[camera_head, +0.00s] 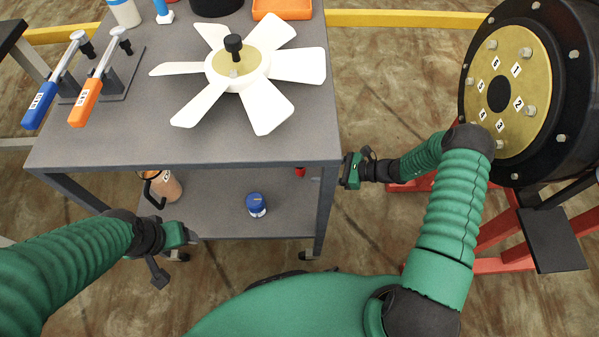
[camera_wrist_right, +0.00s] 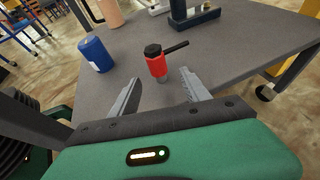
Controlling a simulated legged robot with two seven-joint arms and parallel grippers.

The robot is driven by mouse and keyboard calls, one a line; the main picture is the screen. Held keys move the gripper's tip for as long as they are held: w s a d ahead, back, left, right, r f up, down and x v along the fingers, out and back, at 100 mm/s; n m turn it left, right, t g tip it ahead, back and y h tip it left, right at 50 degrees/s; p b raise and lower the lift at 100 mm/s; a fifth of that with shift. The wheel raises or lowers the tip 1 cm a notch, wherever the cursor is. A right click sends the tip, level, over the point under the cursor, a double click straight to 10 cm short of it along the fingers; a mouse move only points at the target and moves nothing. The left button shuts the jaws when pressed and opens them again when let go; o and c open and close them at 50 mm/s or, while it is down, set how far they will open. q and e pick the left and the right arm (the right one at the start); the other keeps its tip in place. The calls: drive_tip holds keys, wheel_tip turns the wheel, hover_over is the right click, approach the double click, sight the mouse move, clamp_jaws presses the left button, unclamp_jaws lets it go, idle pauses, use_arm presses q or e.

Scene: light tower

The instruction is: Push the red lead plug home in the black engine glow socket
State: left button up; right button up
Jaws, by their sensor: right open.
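A red plug (camera_wrist_right: 156,66) with a black cap and a black arm to one side stands on a grey surface in the right wrist view. A small red part (camera_head: 300,171) shows at the lower shelf's right side in the head view, partly hidden by the cart. My right gripper (camera_wrist_right: 156,84) is open and empty; its fingers point toward the red plug, one to each side and short of it. In the head view it is (camera_head: 348,170) beside the cart's right leg. My left gripper (camera_head: 188,236) is by the cart's front left; its jaws are unclear. I cannot identify the black glow socket.
The grey cart (camera_head: 110,148) carries a white fan (camera_head: 280,75) and blue and orange levers (camera_head: 90,95). A blue can (camera_head: 256,205) and a copper-coloured jug (camera_head: 165,186) stand on its lower shelf. A black drum with a gold plate (camera_head: 515,60) stands right on a red frame.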

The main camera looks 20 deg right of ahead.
sight(294, 174)
drive_tip(key=b+x, duration=0.1)
drive_tip(key=x, duration=0.4)
drive_tip(key=shift+a, duration=0.4)
drive_tip(key=b+x, duration=0.1)
drive_tip(key=x, duration=0.1)
drive_tip(key=b+x, duration=0.2)
drive_tip(key=shift+w+f, duration=0.15)
drive_tip(key=shift+f, duration=0.3)
drive_tip(key=shift+w+a+r, duration=0.1)
drive_tip(key=shift+a+r, duration=0.1)
drive_tip(key=shift+a, duration=0.1)
use_arm(q)
drive_tip(key=f, duration=0.5)
drive_tip(key=shift+a, duration=0.3)
use_arm(e)
drive_tip(key=shift+d, duration=0.1)
clamp_jaws()
